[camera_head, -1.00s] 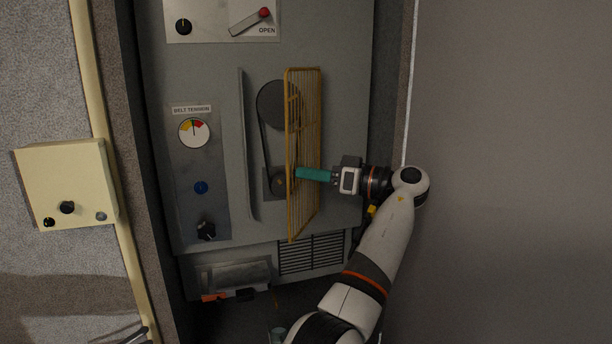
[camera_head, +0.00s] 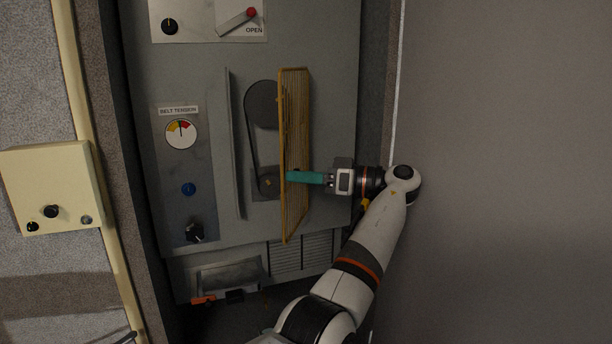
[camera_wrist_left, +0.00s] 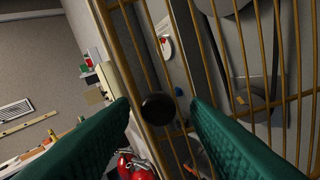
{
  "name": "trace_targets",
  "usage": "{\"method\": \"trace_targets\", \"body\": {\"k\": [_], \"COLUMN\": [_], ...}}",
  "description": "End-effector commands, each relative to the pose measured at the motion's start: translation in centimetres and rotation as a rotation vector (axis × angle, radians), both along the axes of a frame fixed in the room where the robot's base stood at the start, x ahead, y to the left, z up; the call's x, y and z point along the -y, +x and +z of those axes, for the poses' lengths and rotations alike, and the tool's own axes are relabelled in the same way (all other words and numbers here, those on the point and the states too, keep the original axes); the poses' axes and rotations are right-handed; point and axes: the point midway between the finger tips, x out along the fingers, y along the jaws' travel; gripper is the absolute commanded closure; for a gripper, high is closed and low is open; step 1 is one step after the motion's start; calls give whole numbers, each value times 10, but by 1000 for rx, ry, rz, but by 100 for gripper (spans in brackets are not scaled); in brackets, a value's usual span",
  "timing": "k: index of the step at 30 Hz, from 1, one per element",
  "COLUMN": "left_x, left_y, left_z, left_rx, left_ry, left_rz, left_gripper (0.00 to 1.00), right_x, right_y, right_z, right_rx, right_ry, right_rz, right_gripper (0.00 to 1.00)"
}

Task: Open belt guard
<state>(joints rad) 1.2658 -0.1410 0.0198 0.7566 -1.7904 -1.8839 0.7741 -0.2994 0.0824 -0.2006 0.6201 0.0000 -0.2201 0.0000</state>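The belt guard (camera_head: 294,130) is a yellow wire-mesh panel standing out from the grey console, swung open and seen nearly edge-on. The dark pulley (camera_head: 261,104) and belt show to its left. My left gripper (camera_head: 289,177), with teal fingers, reaches in from the right and overlaps the guard's lower half. In the left wrist view its fingers (camera_wrist_left: 160,108) are spread apart, with the guard's bars (camera_wrist_left: 217,60) beyond them. A round black knob (camera_wrist_left: 158,108) lies between the fingertips, with gaps on both sides. My right gripper is not in view.
A belt tension gauge (camera_head: 181,134), a blue button (camera_head: 188,189) and a black knob (camera_head: 195,232) sit left of the guard. A red-tipped lever (camera_head: 238,19) marked OPEN is above. A cream box (camera_head: 52,188) is at left. A plain wall (camera_head: 500,170) is at right.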

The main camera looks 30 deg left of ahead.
Motion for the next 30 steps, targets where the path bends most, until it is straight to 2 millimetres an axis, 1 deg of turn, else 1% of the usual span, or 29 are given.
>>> {"method": "trace_targets", "body": {"k": [7,10,14,18,24,27,30], "left_x": [0,0,0,-1,-1,-1,-2], "left_y": [0,0,0,-1,0,0,0], "left_z": [3,9,28,57,90,98,101], "left_rx": [4,6,9,8,3,2,1], "left_ry": [5,6,6,6,4,3,2], "left_rz": [-2,-2,-1,0,-1,-1,-1], "left_gripper": [57,57,57,57,57,57,57], "right_x": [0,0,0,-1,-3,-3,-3], "right_y": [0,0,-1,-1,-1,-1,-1], "right_z": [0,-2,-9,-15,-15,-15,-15], "right_rx": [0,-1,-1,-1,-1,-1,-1], "right_ry": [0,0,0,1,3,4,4], "right_rz": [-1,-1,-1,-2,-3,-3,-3], "right_gripper": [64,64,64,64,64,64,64]}}
